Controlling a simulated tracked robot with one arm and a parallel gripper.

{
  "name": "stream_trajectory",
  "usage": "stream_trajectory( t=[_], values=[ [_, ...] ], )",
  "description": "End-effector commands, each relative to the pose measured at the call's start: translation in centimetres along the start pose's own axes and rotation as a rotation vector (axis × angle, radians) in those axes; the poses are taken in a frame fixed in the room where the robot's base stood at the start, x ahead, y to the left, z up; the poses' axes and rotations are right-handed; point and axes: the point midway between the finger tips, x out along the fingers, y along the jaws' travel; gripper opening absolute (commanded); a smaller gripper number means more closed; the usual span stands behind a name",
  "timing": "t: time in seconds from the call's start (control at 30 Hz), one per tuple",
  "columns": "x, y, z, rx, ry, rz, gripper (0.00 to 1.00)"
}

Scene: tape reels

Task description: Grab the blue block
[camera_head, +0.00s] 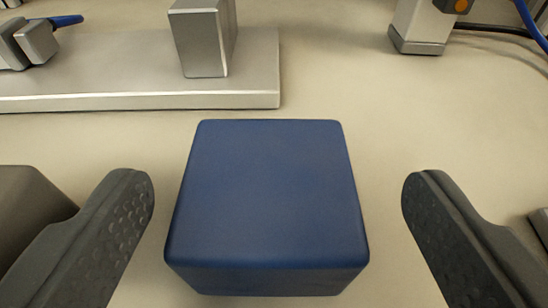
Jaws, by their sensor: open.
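The blue block (266,195) is a cube-like block with rounded edges. It sits upright on the beige surface in the middle of the head camera view. My gripper (277,195) is open, with one dark grey textured finger to the left of the block and one to the right. There is a visible gap between each finger and the block's sides, so neither finger appears to touch it. The block's far side is hidden.
A metal plate (120,85) with an upright metal post (202,40) lies behind the block to the left. A metal post foot (418,38) and cables (505,32) are at the back right. Beige surface (400,110) is clear between them and the block.

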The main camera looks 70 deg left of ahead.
Motion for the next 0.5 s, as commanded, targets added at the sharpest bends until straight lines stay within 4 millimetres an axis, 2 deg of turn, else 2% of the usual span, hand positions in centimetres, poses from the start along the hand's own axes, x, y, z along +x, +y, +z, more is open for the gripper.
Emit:
stream_trajectory(
  t=[0.17,0.4,0.5],
  values=[
    [1.2,-0.1,0.4,0.000,0.001,-0.003,0.80],
    [4.6,-0.2,0.9,-0.001,0.001,-0.004,0.80],
    [5.2,-0.2,0.8,0.000,0.000,-0.003,0.80]
  ],
)
